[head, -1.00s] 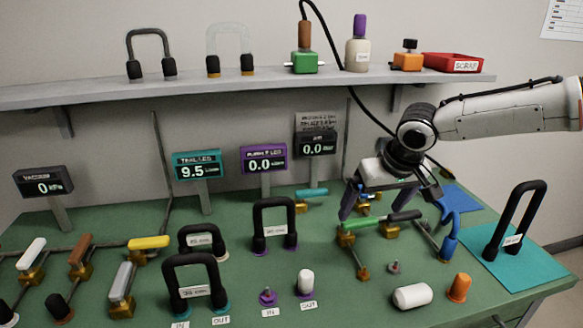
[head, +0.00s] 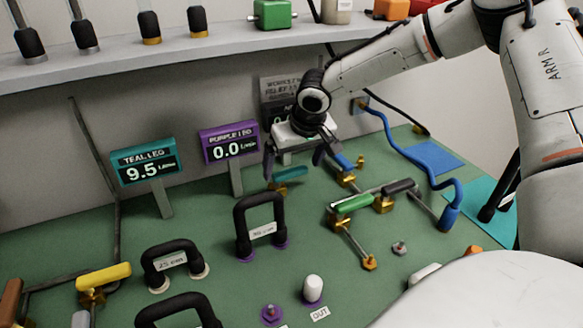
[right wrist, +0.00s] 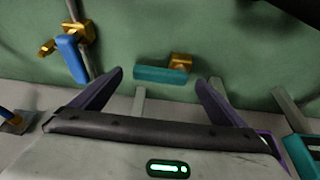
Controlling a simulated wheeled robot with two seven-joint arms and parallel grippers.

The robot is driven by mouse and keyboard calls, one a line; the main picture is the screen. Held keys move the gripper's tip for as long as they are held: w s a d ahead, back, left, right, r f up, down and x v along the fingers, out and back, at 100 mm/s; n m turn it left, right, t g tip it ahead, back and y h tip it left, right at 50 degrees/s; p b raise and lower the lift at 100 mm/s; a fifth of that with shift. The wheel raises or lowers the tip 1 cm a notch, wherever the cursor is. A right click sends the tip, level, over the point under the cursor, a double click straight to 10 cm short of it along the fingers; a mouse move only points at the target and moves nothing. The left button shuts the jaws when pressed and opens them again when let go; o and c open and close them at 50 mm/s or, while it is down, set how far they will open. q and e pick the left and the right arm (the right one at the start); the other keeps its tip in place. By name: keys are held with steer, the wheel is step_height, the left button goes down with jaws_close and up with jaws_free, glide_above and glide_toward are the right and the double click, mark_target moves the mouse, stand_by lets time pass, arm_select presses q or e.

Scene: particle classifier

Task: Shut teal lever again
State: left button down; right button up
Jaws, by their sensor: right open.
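In the right wrist view the lever lies between and beyond the two open fingertips, and no contact is visible. The teal leg display (head: 146,161) reads 9.5. My left gripper is out of view.
A blue lever (right wrist: 71,59) on a brass valve stands close to the teal one. The green lever (head: 352,204) and black lever (head: 398,187) are nearer the front. The purple leg display (head: 229,144) reads 0.0. A black handle (head: 259,205) stands left of the gripper.

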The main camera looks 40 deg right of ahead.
steer(key=shift+w+d+f, duration=0.1)
steer(key=shift+w+f, duration=0.2)
steer(key=shift+f, duration=0.45)
steer(key=c, duration=1.5)
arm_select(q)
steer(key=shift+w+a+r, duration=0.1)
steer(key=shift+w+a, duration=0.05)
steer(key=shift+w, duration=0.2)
arm_select(e)
steer(key=shift+c, duration=0.2)
